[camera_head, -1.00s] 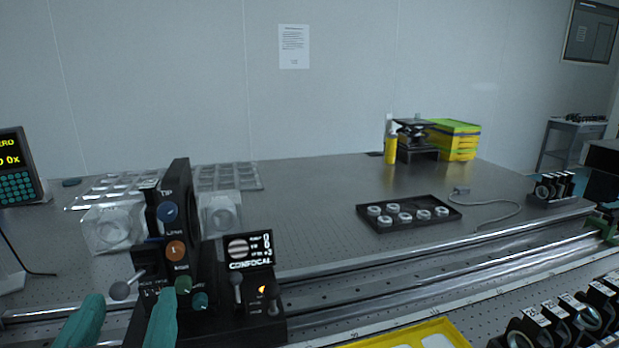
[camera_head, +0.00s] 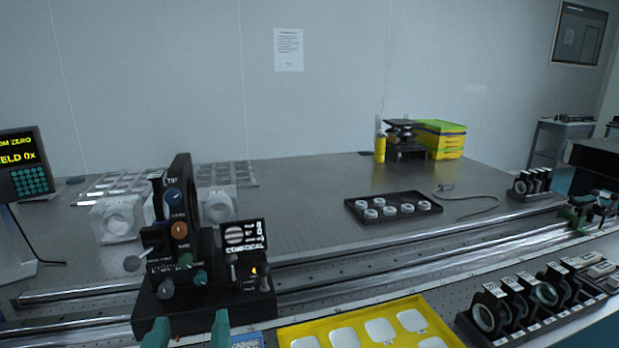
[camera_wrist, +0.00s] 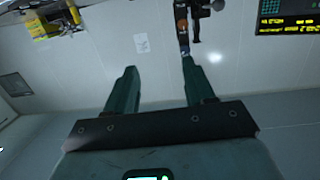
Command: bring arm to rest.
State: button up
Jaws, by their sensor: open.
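My gripper (camera_head: 188,334) shows only as two green fingertips at the bottom edge of the head view, spread apart with nothing between them. The rest of my arm is out of view.
A yellow tray (camera_head: 290,336) with white pieces lies right of my gripper. Black lens holders (camera_head: 520,305) stand further right. A metal rail (camera_head: 400,262) runs across the table. A black tray of white rings (camera_head: 394,206) lies behind it. A readout (camera_head: 26,165) stands at left.

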jog(key=d+f+m+g+h+p, duration=0.1)
jog(key=d+f+g+h+p, duration=0.2)
jog(key=d+f, duration=0.9)
jog(key=d+f+g+h+p, duration=0.15)
jog(key=d+f+g, duration=0.35)
jog(key=d+f, duration=0.7)
jog(key=s+d+f+m+g+p, duration=0.1)
jog(key=s+d+f+g, duration=0.2)
jog(key=s+d, duration=0.4)
jog(key=s+d+f+m+g+p, duration=0.1)
jog(key=s+d+f+g, duration=0.3)
jog(key=s+d, duration=0.4)
jog(key=s+f+p, duration=0.1)
jog(key=s, duration=0.3)
jog(key=shift+s+f, duration=0.35)
jog(key=shift+s, duration=0.05)
